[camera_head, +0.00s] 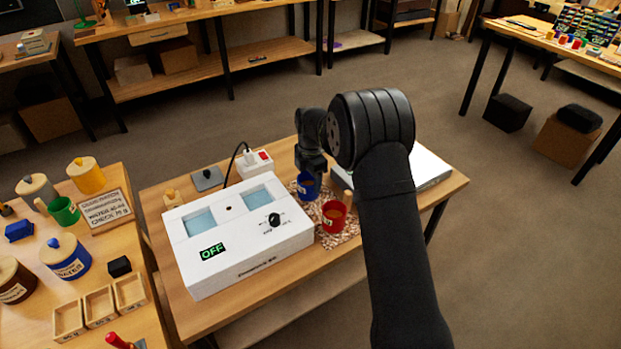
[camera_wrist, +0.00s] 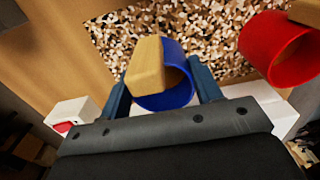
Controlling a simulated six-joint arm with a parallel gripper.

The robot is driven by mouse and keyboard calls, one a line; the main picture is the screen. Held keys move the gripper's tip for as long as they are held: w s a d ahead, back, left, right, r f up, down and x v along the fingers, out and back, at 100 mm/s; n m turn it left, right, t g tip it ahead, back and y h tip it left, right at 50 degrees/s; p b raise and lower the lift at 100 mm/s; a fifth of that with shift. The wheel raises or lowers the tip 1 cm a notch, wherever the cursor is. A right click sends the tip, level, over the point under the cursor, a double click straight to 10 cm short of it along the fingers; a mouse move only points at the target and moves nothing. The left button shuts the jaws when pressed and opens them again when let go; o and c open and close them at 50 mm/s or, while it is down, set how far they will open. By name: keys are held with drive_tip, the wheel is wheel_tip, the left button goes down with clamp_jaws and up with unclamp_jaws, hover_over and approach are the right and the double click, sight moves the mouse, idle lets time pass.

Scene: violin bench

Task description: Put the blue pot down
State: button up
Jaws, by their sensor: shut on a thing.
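The blue pot (camera_head: 308,186) is at the back of a speckled mat (camera_head: 349,229) on the middle bench, right of the white two-well box. My gripper (camera_head: 312,165) is over it. In the wrist view the blue pot (camera_wrist: 176,92) sits between the two fingers of my gripper (camera_wrist: 162,92), which are shut on it. A wooden block-like piece (camera_wrist: 147,68) covers part of the pot's opening. The speckled mat (camera_wrist: 205,35) shows beyond the pot. I cannot tell whether the pot's base touches the mat.
A red pot (camera_head: 333,216) stands on the mat close by, with a wooden handle beside it. The white box (camera_head: 240,235) reads OFF. A red-switched power strip (camera_head: 254,162) lies behind. A white slab (camera_head: 428,168) is at the right, partly behind my arm.

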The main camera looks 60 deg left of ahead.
drive_tip(key=shift+f, duration=0.1)
drive_tip(key=o, duration=1.1)
wheel_tip(320, 180, up, 12)
drive_tip(key=shift+r, duration=0.15)
wheel_tip(320, 180, down, 12)
drive_tip(key=shift+r, duration=1.7)
